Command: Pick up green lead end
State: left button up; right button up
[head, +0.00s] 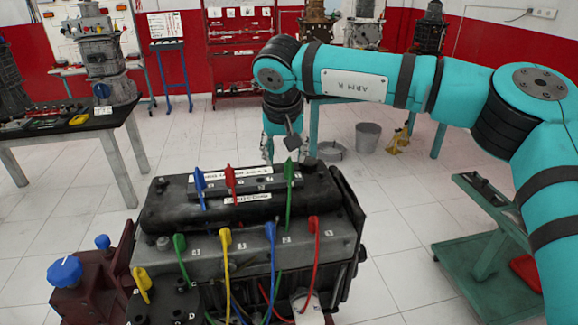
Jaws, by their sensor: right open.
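The engine trainer (250,215) is a dark block with coloured leads standing up from it. One green lead end (289,170) stands at the right of its back row, beside a red lead end (231,176) and a blue one (199,180). Another green lead end (180,244) stands at the left of the front row, beside a yellow lead end (225,239). My right gripper (268,156) hangs behind the engine's back edge, just left of the back green lead end in the picture. It is open; its fingers show small. My left gripper is not in view.
Blue (270,232) and red (313,226) lead ends stand close together at the front right. A blue knob (65,270) sits on the dark red part at left. A workbench (90,122) stands at left and a green cart (485,270) at right.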

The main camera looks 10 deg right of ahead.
aim_at(289, 162)
jog(key=p+x, duration=0.1)
jog(key=x, duration=0.1)
jog(key=p+x, duration=0.1)
jog(key=x, duration=0.1)
jog(key=shift+w+d+f, duration=0.15)
jog(key=shift+w+d, duration=0.05)
jog(key=shift+d, duration=0.25)
jog(key=shift+f, duration=0.2)
jog(key=shift+a, duration=0.1)
jog(key=shift+c, duration=0.8)
grip_shut()
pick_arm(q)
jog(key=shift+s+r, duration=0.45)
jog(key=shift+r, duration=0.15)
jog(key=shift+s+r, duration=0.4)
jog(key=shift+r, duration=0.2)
